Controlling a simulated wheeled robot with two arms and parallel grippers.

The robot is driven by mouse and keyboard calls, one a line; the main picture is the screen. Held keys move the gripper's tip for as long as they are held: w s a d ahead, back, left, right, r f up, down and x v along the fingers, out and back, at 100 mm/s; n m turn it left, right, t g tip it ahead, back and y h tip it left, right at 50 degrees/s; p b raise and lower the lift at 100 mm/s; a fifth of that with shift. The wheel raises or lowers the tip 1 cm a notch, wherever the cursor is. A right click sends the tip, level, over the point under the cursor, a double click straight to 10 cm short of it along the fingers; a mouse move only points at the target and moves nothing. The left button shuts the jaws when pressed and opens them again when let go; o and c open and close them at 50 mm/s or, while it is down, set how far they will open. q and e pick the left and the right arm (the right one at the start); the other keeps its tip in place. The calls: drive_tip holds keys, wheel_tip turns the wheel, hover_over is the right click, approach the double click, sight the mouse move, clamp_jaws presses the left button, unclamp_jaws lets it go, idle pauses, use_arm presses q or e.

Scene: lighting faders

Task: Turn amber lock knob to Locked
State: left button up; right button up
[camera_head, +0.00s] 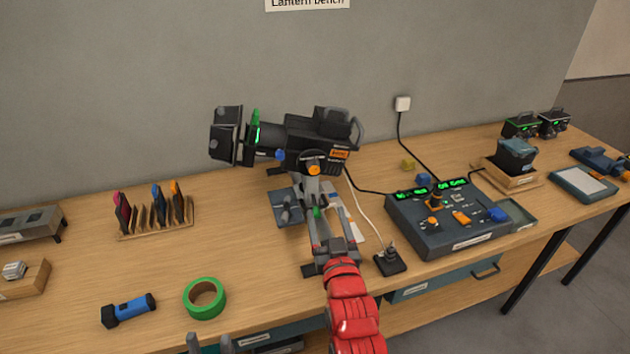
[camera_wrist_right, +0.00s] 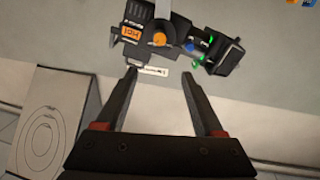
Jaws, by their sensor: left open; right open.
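A black stage lantern (camera_head: 300,135) stands on a stand on the bench. The knob also shows in the right wrist view (camera_wrist_right: 159,39), above the gap between the fingertips. My right gripper (camera_head: 322,212), on the red arm, is open and empty. It points up toward the lantern, below the knob and apart from it. My left gripper (camera_head: 209,342) is open at the bottom edge, only its fingertips showing. The knob's lock setting is too small to read.
A control console (camera_head: 450,225) with faders and orange and blue caps stands to the right. A small black switch box (camera_head: 390,262) is close to my right arm. Green tape (camera_head: 204,299), a blue flashlight (camera_head: 129,310) and a filter rack (camera_head: 154,228) lie left.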

drive_tip(key=p, duration=0.6)
approach(315, 171)
drive_tip(key=shift+g, duration=0.3)
drive_tip(key=w, duration=0.5)
drive_tip(key=w+a, duration=0.1)
drive_tip(key=w, duration=0.1)
drive_tip(key=shift+w+r, duration=0.2)
drive_tip(key=shift+r, duration=0.05)
drive_tip(key=shift+w+a, duration=0.15)
drive_tip(key=shift+w, duration=0.5)
clamp_jaws()
